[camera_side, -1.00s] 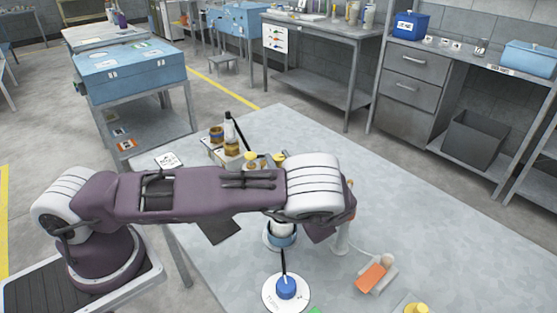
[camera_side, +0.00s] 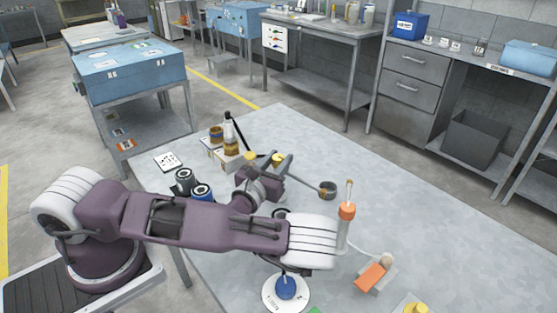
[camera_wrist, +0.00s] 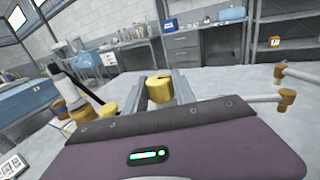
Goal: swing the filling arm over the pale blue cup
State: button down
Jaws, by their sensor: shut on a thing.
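My gripper (camera_wrist: 166,76) is shut on a brass knob (camera_wrist: 159,89), which sits between its fingers in the wrist view. In the side view my gripper is over the middle of the table, partly hidden by my wrist. A thin grey rod, likely the filling arm (camera_side: 303,176), runs from beside it to the right and ends in a brown round piece (camera_side: 327,189). I cannot tell how the knob joins the rod. The pale blue cup is hidden behind my arm in the side view. A darker blue cup (camera_side: 286,287) stands on a white disc at the front.
An orange-collared white post (camera_side: 346,213) stands right of the rod. An orange piece (camera_side: 371,277) lies near it. The right part of the table (camera_side: 430,215) is clear.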

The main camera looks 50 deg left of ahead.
jog(key=m+h, duration=0.2)
jog(key=h, duration=0.1)
jog(key=m+t+h, duration=0.1)
jog(key=m+h, duration=0.1)
jog(key=shift+t+h, duration=0.3)
jog(key=shift+h, duration=0.1)
jog(key=shift+m+h, duration=0.8)
jog(key=shift+h, duration=0.6)
jog(key=shift+r+h, duration=0.15)
jog(key=shift+h, duration=0.15)
jog(key=c, duration=1)
grip_release()
jog(key=shift+c, duration=0.2)
